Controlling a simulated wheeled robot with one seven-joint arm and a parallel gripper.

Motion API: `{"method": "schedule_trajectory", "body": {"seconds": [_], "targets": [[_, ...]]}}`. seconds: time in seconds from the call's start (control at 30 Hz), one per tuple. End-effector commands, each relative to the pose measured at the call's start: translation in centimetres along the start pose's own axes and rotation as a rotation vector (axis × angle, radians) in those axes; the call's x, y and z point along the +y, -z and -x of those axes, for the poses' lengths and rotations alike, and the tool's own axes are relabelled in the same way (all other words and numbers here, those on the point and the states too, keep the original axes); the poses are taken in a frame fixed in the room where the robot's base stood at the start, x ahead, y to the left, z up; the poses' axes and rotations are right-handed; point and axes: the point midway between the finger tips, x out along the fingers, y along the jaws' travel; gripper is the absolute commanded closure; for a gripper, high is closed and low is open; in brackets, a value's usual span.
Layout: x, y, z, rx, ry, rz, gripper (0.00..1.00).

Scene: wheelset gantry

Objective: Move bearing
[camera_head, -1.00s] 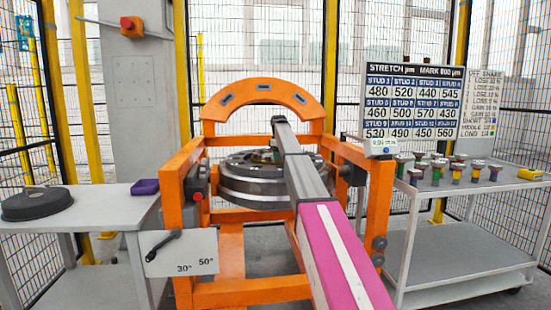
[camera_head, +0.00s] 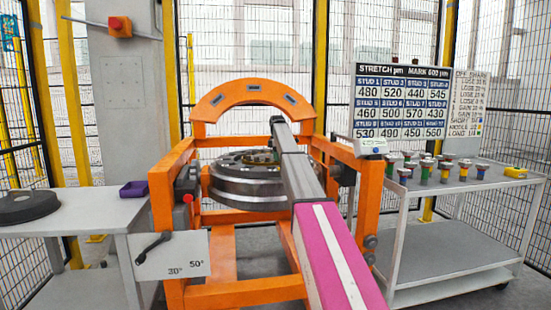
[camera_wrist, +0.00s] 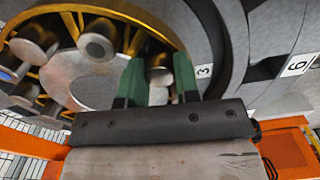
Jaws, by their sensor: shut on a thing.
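The bearing (camera_wrist: 43,82) shows in the wrist view as a yellow cage with several grey steel rollers around a grey middle. My gripper (camera_wrist: 159,78) has two green fingers at the bearing's edge. They are closed around a part of it, with a roller end showing between them. In the head view my gripper (camera_head: 268,155) is a small green spot over the large dark steel ring (camera_head: 247,190) in the orange gantry frame (camera_head: 161,210). My arm hides part of the ring. I cannot tell whether the bearing rests on something or is lifted.
An orange arch (camera_head: 252,95) stands behind the ring. A left table (camera_head: 90,215) holds a dark disc (camera_head: 27,206) and a purple tray (camera_head: 138,188). A right trolley (camera_head: 480,184) carries several coloured studs under a number board (camera_head: 403,105). Mesh fencing surrounds the cell.

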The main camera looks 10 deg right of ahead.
Motion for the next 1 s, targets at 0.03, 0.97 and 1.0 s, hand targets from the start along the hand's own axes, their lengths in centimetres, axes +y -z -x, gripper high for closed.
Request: {"method": "schedule_trajectory", "body": {"seconds": [0.03, 0.97, 1.0], "targets": [[0.14, -0.23, 0.03, -0.002, -0.001, 0.008, 1.0], [0.27, -0.38, 0.02, -0.001, -0.001, 0.035, 0.45], [0.26, -0.38, 0.02, -0.001, -0.001, 0.035, 0.45]]}}
